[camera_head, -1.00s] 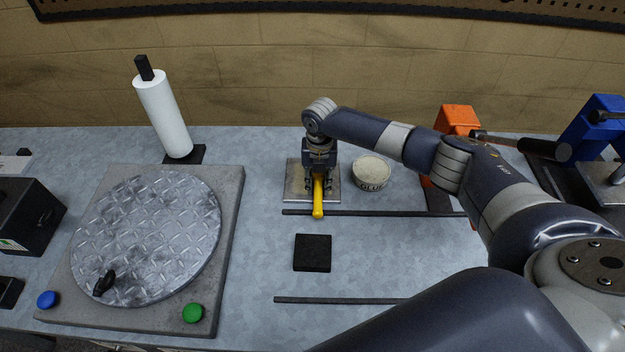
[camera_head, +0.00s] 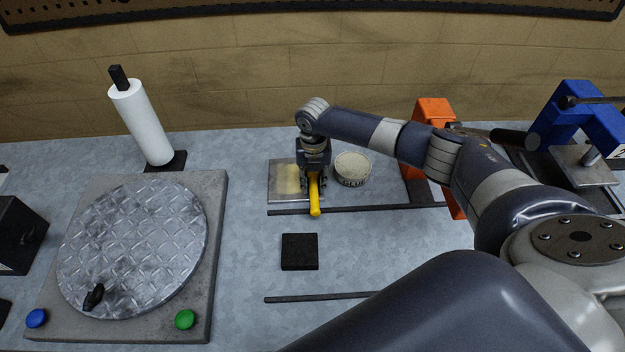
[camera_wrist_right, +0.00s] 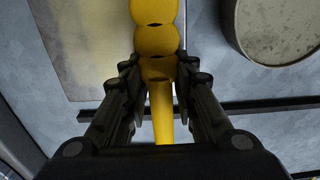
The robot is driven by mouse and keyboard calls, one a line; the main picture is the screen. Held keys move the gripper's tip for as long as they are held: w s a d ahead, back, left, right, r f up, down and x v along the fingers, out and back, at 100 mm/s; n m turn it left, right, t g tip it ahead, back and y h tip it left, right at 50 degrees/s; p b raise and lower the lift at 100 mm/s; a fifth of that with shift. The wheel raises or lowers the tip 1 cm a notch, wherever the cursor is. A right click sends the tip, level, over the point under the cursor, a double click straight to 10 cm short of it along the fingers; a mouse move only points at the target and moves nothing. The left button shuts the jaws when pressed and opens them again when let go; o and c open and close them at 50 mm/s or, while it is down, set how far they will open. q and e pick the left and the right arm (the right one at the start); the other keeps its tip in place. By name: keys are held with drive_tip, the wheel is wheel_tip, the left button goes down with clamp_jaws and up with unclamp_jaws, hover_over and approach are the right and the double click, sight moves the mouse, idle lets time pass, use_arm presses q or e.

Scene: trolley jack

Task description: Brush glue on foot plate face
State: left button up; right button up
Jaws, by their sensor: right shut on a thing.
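My right gripper (camera_head: 315,182) is shut on a brush with a yellow handle (camera_head: 315,202). In the right wrist view the handle (camera_wrist_right: 156,42) sits between the fingers (camera_wrist_right: 160,95); the bristles are not visible. The gripper is over the right part of a square metal foot plate (camera_head: 274,192), hiding some of it. A pale yellow patch shows on the plate's face in both views, and the plate fills the upper left of the wrist view (camera_wrist_right: 85,90). Whether the brush touches it is hidden. The round glue tin (camera_head: 353,169) stands right of the gripper. My left gripper is not in view.
A black square pad (camera_head: 299,252) lies in front of the plate, between two dark strips (camera_head: 375,208). A patterned metal turntable (camera_head: 130,245) and a white roll (camera_head: 142,122) are at left. Orange (camera_head: 433,112) and blue (camera_head: 580,125) fixtures stand at right.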

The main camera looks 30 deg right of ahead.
drive_tip(key=shift+r+p, duration=2.9)
drive_tip(key=shift+r, duration=0.65)
